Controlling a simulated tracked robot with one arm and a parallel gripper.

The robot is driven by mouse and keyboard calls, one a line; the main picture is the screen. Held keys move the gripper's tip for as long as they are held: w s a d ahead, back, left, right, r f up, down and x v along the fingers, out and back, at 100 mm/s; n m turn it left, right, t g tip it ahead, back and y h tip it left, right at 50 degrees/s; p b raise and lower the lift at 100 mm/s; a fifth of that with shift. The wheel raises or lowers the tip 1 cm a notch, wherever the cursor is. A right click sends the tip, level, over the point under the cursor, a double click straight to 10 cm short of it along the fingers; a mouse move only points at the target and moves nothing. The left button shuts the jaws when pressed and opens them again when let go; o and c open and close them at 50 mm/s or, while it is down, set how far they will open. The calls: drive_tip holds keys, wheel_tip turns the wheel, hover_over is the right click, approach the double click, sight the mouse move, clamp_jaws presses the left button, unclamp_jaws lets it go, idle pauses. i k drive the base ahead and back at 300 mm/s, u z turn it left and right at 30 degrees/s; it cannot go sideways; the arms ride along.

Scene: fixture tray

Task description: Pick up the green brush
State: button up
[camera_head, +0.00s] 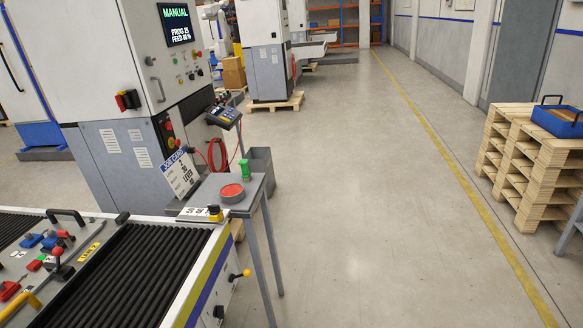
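A small upright green object (245,169) stands at the back of a small grey side table (215,191). It may be the green brush, but it is too small to tell for sure. A grey fixture tray (18,252) with a black handle lies on the roller conveyor at the lower left, cut off by the picture edge. It holds several blue, red, green and yellow parts, among them a small green piece (35,265) whose kind I cannot tell. My gripper is not in view.
A red round dish (232,193) and a yellow-and-black item (215,213) are on the side table. The roller conveyor (135,270) fills the lower left, before a machine (110,160). Pallets (530,165) with a blue tray (560,121) stand right. The middle floor is clear.

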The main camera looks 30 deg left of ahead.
sight(246, 176)
drive_tip(key=z, duration=0.05)
drive_tip(key=i, duration=1.3)
drive_tip(key=u, duration=0.55)
drive_tip(key=i, duration=1.25)
drive_tip(key=u, duration=0.85)
drive_tip(key=i, duration=0.75)
drive_tip(key=u, duration=0.4)
